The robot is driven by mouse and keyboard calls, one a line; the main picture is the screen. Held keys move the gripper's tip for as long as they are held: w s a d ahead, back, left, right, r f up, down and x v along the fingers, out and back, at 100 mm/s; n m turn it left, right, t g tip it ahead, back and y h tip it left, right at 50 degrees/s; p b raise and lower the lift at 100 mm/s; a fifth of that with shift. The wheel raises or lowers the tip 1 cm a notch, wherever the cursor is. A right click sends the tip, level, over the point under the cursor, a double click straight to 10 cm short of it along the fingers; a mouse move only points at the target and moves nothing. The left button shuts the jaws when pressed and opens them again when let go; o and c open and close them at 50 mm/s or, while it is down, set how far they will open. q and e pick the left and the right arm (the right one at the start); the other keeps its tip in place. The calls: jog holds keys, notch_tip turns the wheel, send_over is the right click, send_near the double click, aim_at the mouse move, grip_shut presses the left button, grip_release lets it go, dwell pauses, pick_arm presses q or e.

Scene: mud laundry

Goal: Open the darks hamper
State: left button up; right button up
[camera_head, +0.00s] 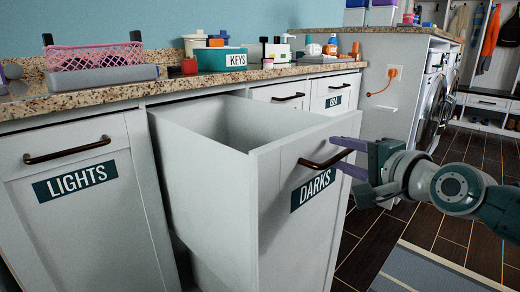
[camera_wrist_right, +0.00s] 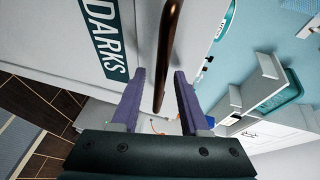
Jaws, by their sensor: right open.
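The darks hamper (camera_head: 250,165) is a white pull-out bin with a dark "DARKS" label (camera_head: 313,189) on its front. It is tilted or pulled out from the cabinet, and its inside looks empty where I can see. Its bronze bar handle (camera_head: 326,161) is on the front panel. My right gripper (camera_head: 345,157) is open at the right end of this handle. In the right wrist view the handle (camera_wrist_right: 170,50) reaches down between the two purple fingers (camera_wrist_right: 157,85), with gaps on both sides. My left gripper is not in view.
The lights hamper (camera_head: 75,180) beside it is closed. Washers (camera_head: 432,105) stand at the right. The tiled floor (camera_head: 440,232) has a grey rug (camera_head: 425,272).

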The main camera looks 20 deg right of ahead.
jog(key=shift+s, duration=0.1)
jog(key=shift+s+r+p, duration=0.2)
jog(key=shift+s+p, duration=0.1)
jog(key=shift+p, duration=0.05)
jog(key=s+r+p, duration=0.1)
jog(key=s+p, duration=0.2)
jog(key=s, duration=0.6)
jog(key=shift+r, duration=0.25)
jog(key=shift+a, duration=0.1)
